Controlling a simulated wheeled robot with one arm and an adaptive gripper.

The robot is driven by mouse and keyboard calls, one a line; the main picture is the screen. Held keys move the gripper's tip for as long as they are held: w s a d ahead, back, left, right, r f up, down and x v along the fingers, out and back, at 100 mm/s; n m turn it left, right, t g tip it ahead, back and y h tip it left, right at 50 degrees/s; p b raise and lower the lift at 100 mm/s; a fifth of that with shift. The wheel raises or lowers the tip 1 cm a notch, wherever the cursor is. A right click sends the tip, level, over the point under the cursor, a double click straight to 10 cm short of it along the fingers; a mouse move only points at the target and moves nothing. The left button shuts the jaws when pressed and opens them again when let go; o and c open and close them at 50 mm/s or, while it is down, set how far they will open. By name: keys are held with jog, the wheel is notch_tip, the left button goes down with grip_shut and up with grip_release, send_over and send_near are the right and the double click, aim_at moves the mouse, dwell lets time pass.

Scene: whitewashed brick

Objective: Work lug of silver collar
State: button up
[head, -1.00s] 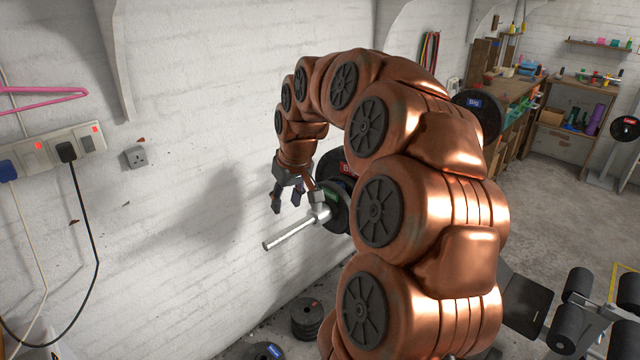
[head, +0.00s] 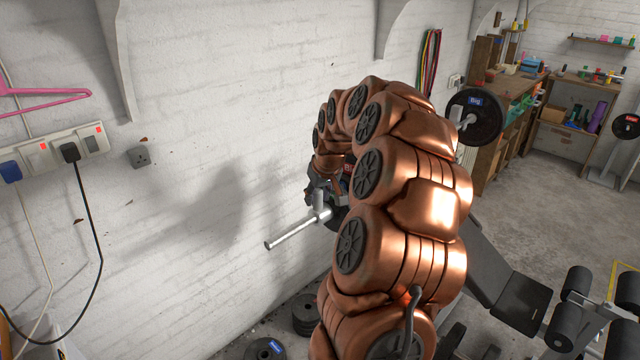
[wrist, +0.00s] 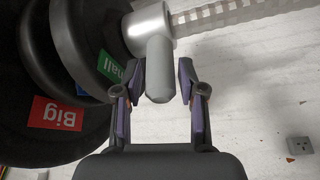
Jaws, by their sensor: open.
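The silver collar (wrist: 148,26) sits around the bar (wrist: 205,16), against the weight plates. Its grey lug (wrist: 160,70) sticks out toward my gripper in the wrist view. My gripper (wrist: 157,84) is open, with one finger on each side of the lug's end and a visible gap on both sides.
A plate marked Small (wrist: 95,40) and a larger plate marked Big (wrist: 40,120) lie just left of my gripper in the wrist view. The white brick wall (head: 190,130) runs close alongside. Loose plates (head: 305,312) lie on the floor below.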

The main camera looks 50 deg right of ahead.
jog(key=shift+w+d+f, duration=0.1)
jog(key=shift+w+f, duration=0.15)
jog(key=shift+f, duration=0.45)
grip_shut()
